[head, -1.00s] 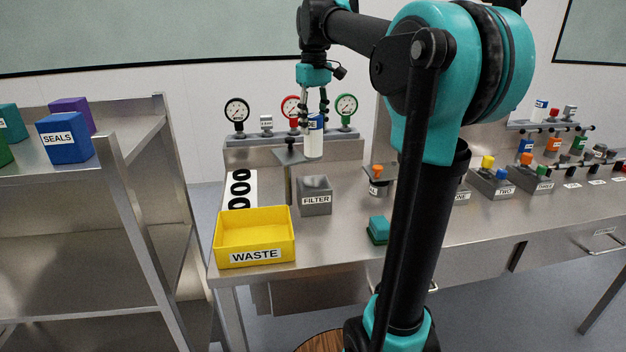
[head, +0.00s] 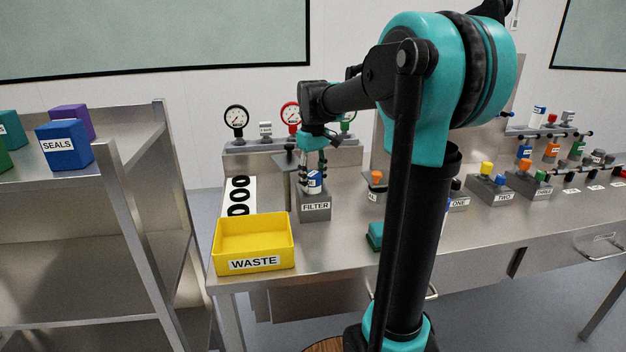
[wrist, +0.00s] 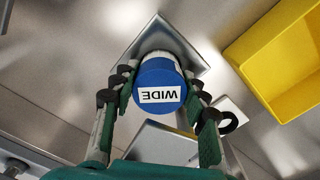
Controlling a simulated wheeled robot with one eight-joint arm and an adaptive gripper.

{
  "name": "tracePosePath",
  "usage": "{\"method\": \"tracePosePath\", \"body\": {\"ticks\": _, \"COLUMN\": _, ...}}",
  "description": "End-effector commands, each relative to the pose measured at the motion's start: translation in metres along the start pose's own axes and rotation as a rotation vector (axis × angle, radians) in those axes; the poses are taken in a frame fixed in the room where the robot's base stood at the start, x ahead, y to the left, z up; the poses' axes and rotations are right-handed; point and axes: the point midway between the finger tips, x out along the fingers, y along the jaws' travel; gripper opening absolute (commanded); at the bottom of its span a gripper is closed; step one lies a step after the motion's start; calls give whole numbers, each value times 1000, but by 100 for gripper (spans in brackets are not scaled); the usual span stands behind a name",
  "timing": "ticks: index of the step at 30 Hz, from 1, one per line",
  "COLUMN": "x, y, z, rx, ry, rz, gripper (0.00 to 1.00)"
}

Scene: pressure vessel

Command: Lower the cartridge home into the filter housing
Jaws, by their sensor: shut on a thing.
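The cartridge (head: 314,183) is a white cylinder with a blue cap; in the wrist view its blue top (wrist: 160,82) carries a label reading WIDE. My gripper (head: 314,176) is shut on the cartridge's blue end, with one finger on each side. The grey filter housing (head: 315,206), labelled FILTER, stands on the bench directly below. The cartridge is upright and its lower part is at or inside the housing's top. The wrist view shows the housing's square top (wrist: 188,57) around and behind the cartridge. How deep the cartridge sits is hidden.
A yellow WASTE bin (head: 254,243) stands at the front left of the housing. A metal post with a flat top (head: 287,172) stands close behind left. Gauges (head: 236,119) line the back. A green block (head: 375,236) lies to the right, partly behind my arm.

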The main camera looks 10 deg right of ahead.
Motion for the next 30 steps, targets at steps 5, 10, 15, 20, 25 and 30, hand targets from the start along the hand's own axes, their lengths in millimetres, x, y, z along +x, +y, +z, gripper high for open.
{"method": "tracePosePath", "body": {"ticks": 5, "x": 1, "y": 0, "z": 0, "rx": 0, "ry": 0, "rz": 0, "gripper": 11}}
{"method": "tracePosePath", "body": {"ticks": 10, "x": 4, "y": 0, "z": 0, "rx": 0, "ry": 0, "rz": 0, "gripper": 11}}
{"method": "tracePosePath", "body": {"ticks": 15, "x": 3, "y": 0, "z": 0, "rx": 0, "ry": 0, "rz": 0, "gripper": 65}}
{"method": "tracePosePath", "body": {"ticks": 20, "x": 3, "y": 0, "z": 0, "rx": 0, "ry": 0, "rz": 0, "gripper": 65}}
{"method": "tracePosePath", "body": {"ticks": 25, "x": 1, "y": 0, "z": 0, "rx": 0, "ry": 0, "rz": 0, "gripper": 65}}
{"method": "tracePosePath", "body": {"ticks": 30, "x": -17, "y": 0, "z": 0, "rx": 0, "ry": 0, "rz": 0, "gripper": 65}}
